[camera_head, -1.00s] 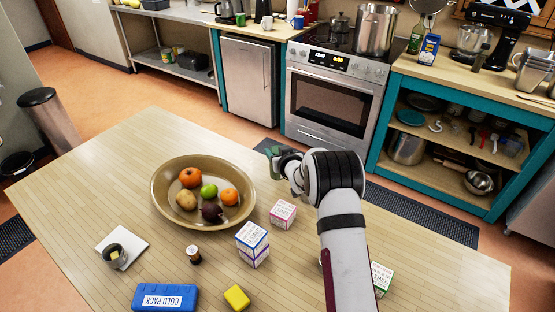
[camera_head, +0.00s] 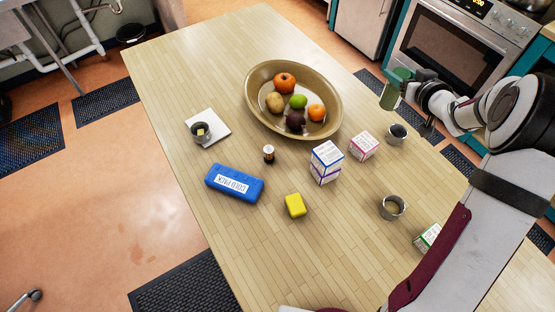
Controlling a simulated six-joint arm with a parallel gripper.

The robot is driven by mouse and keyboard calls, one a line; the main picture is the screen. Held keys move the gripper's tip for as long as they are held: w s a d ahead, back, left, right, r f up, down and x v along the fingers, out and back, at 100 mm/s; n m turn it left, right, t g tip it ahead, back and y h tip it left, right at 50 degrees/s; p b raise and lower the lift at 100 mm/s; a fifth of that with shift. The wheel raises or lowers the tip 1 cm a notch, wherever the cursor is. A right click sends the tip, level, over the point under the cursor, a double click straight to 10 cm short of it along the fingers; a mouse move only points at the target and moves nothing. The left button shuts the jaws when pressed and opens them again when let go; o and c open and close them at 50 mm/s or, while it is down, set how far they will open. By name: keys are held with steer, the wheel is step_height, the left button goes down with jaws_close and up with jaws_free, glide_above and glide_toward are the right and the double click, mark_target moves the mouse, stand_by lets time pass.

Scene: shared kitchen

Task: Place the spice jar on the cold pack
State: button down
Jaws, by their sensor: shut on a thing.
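My gripper (camera_head: 402,84), at the upper right, is shut on a green jar (camera_head: 390,95), which looks like the spice jar. It is held upright near the table's far right edge, beyond the bowl; its height is hard to tell. The gripper's fingers partly hide it. The blue cold pack (camera_head: 234,194) lies flat on the table at left of centre, its white label up and its top bare. The gripper is well to the right of and beyond the pack.
A fruit bowl (camera_head: 257,113) stands between jar and pack. A small dark bottle (camera_head: 268,154) stands just beyond the pack; a yellow block (camera_head: 295,205) lies right of it. Stacked boxes (camera_head: 326,164), a pink-labelled box (camera_head: 364,145) and metal cups (camera_head: 393,207) stand further right.

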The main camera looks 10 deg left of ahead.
steer(key=s+a+r+n+g+y, duration=0.1)
steer(key=s+a+n+g+y, duration=0.3)
steer(key=a, duration=0.5)
steer(key=s+a+r+n+g+y, duration=0.1)
steer(key=s+a+n+y, duration=0.25)
steer(key=s+a, duration=0.4)
steer(key=s+a+n+g+y, duration=0.2)
steer(key=s+a+n+g, duration=0.6)
steer(key=s, duration=0.5)
steer(key=s+a+f+m, duration=0.1)
steer(key=s+a+f, duration=0.1)
steer(key=a+f, duration=0.9)
steer(key=shift+a, duration=0.5)
steer(key=shift+f+h, duration=0.2)
steer(key=shift+h, duration=0.05)
steer(key=shift+c, duration=1)
jaws_free()
